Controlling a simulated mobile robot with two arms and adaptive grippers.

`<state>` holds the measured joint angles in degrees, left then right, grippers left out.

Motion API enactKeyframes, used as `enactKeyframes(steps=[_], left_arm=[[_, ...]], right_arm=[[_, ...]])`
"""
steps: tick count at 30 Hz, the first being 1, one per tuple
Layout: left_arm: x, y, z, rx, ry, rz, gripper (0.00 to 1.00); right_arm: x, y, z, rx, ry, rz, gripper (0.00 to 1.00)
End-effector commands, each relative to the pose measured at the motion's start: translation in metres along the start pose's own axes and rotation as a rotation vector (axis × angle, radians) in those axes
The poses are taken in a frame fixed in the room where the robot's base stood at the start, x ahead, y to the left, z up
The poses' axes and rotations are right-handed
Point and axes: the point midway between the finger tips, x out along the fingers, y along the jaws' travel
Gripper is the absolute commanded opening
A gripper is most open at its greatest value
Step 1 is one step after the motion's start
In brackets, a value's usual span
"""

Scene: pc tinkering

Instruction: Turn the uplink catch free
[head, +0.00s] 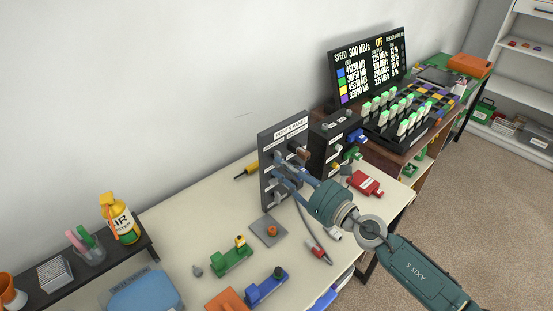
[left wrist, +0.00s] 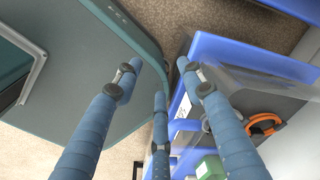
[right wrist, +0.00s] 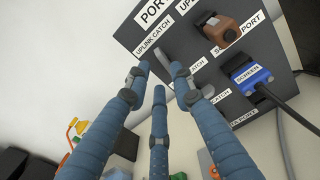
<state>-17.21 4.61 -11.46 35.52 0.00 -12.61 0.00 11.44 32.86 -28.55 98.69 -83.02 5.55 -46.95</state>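The black port panel (head: 268,187) stands upright on the table in the head view, with plugs and grey catches on its face. In the right wrist view, the grey uplink catch (right wrist: 162,56) lies tilted just below its "UPLINK CATCH" label. My right gripper (right wrist: 160,69) is at the panel, partly closed, with its fingertips on both sides of this catch. Whether they press on it cannot be told. A brown plug (right wrist: 222,29) sits to the catch's right. My left gripper (left wrist: 158,66) has its fingers spread and empty in the left wrist view; it is outside the head view.
A blue screen plug (right wrist: 250,79) with a black cable is lower on the panel. A second dark box (head: 322,152) with plugs stands behind. Green and blue blocks (head: 231,260) lie on the table. Blue bins (left wrist: 235,52) are near my left gripper.

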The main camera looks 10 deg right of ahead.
Motion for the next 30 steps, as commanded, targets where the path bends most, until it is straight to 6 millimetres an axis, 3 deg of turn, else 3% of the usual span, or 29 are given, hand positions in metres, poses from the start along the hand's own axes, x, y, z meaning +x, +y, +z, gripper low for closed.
enactKeyframes(steps=[3, 30], left_arm=[[0.006, 0.000, 0.001, 0.000, 0.000, 0.000, 0.40], [0.005, 0.000, 0.001, 0.000, 0.000, 0.000, 0.40]], right_arm=[[0.000, -0.001, -0.003, -0.105, 0.000, 0.000, 0.23], [0.013, -0.005, 0.001, -0.099, 0.000, 0.004, 0.23]])
